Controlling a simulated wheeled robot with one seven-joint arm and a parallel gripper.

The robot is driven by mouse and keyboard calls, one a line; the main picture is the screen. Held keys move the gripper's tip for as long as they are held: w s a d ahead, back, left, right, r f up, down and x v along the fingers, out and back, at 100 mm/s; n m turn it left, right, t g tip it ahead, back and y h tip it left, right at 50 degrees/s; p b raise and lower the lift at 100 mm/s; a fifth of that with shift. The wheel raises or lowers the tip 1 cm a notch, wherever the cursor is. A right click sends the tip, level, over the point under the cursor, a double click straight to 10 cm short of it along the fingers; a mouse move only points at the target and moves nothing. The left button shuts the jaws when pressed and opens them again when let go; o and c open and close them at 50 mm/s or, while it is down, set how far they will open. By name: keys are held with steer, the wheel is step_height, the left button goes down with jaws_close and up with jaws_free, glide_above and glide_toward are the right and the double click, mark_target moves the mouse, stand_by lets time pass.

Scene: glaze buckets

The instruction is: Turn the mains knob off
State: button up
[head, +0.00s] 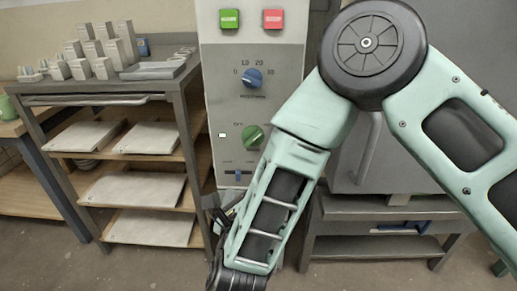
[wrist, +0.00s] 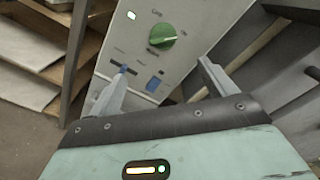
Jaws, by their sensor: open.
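A grey control panel (head: 212,105) stands upright in the middle of the head view. It carries a round green knob (head: 252,138) low down and a blue knob (head: 252,78) with a numbered scale above it. Their small labels are too blurred to read surely, so I cannot confirm which is the mains knob. In the wrist view the green knob (wrist: 162,37) lies beyond my gripper (wrist: 163,70), whose fingers are open and apart, with nothing between them. The fingers appear short of the knob, lower on the panel. My arm hides most of the gripper in the head view.
Green (head: 229,19) and red (head: 273,19) buttons top the panel. A small blue slider (wrist: 123,69) and a blue square (wrist: 153,84) sit below the green knob. A shelf rack (head: 75,88) with boards stands left; a grey cabinet (head: 385,160) is right.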

glide_toward(251, 140)
steer(key=w, duration=0.8)
steer(key=shift+w+d+f, duration=0.1)
steer(key=shift+w+d, duration=0.05)
steer(key=shift+w, duration=0.15)
steer(key=c, duration=1)
